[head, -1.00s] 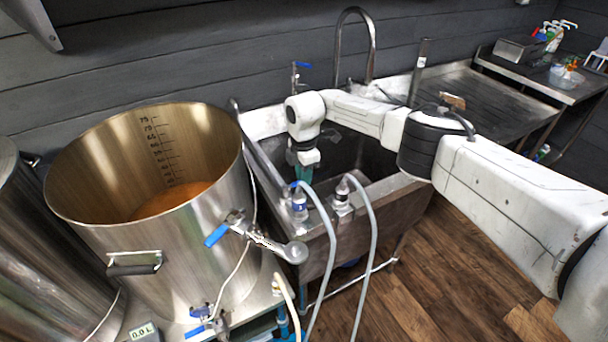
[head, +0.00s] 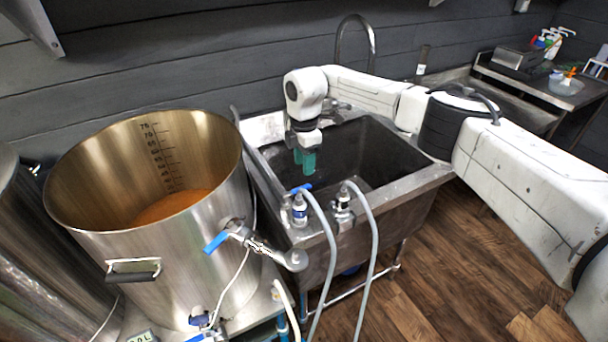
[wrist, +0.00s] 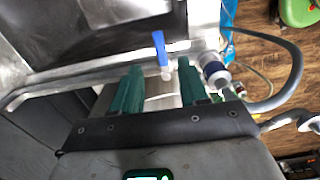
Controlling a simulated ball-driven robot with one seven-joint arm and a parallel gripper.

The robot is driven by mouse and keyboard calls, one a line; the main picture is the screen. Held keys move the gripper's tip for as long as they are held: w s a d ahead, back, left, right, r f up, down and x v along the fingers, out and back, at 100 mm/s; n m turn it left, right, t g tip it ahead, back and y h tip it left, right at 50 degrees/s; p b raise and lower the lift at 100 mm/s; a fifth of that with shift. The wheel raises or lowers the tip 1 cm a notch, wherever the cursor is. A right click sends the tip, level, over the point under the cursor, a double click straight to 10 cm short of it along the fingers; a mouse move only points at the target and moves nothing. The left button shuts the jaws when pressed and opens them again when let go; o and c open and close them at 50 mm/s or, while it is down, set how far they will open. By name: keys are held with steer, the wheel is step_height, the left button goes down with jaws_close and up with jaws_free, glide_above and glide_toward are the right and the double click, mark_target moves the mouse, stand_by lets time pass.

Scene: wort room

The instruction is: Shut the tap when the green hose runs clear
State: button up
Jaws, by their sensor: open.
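My gripper (head: 305,160) is above the front part of the sink, pointing down with its green fingers apart and empty. Two hose taps stand on the sink's near rim. The left tap (head: 299,212) has a blue lever (head: 302,188) and a blue band; a grey hose (head: 326,245) runs down from it. The right tap (head: 343,208) carries another grey hose (head: 370,245). In the wrist view, the blue lever (wrist: 160,48) shows beyond and between my open fingertips (wrist: 159,66), apparently without contact. Neither hose looks green. I cannot see what runs through them.
A large steel kettle (head: 130,255) with orange-brown liquid (head: 172,206) stands left of the sink (head: 412,190). Its blue-handled valve (head: 215,243) projects toward the sink. A tall faucet (head: 371,45) rises behind the sink. Wooden floor (head: 450,260) is open at the right.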

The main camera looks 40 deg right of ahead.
steer(key=shift+r, duration=1.6)
